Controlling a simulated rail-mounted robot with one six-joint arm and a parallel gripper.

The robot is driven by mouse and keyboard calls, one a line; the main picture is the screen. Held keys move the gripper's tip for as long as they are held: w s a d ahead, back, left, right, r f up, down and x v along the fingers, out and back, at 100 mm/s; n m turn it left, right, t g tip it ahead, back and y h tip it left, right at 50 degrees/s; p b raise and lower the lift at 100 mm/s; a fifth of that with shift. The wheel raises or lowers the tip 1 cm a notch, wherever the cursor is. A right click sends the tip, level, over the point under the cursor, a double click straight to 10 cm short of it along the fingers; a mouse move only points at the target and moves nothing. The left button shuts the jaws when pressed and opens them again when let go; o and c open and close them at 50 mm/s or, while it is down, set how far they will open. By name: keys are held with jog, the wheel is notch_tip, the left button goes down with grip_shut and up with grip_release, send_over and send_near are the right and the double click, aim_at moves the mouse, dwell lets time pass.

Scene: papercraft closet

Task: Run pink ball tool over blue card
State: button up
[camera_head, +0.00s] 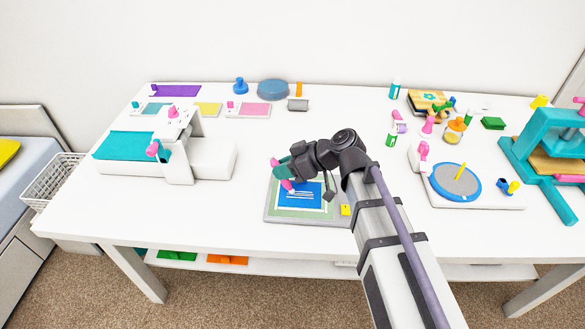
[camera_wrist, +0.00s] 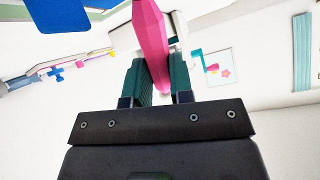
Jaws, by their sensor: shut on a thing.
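My gripper (camera_head: 281,172) is shut on a pink tool (camera_head: 288,185) over the upper left part of the blue card. The wrist view shows the pink tool (camera_wrist: 151,42) between the two teal fingers (camera_wrist: 156,85). The blue card (camera_head: 302,194) lies flat on a green-bordered mat with a grey edge (camera_head: 302,220), and has several pale lines on it. The tool's lower end is at the card's left part; I cannot tell whether it touches. My wrist hides the mat's upper right part.
A yellow block (camera_head: 346,210) sits at the mat's right side. A white machine with a teal sheet (camera_head: 195,155) stands to the left. A round blue-rimmed turntable (camera_head: 455,182) and a teal press (camera_head: 545,150) stand to the right. The table's front left is clear.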

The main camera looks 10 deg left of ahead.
jog(key=shift+s+a, duration=0.1)
jog(key=shift+a, duration=0.35)
jog(key=shift+w+d, duration=0.15)
jog(key=shift+d, duration=0.85)
jog(key=shift+w+d, duration=0.2)
jog(key=shift+d, duration=0.75)
jog(key=shift+w+d, duration=0.15)
jog(key=shift+d, duration=0.85)
notch_tip(320, 180, up, 9)
jog(key=p, duration=0.9)
jog(key=shift+s, duration=0.1)
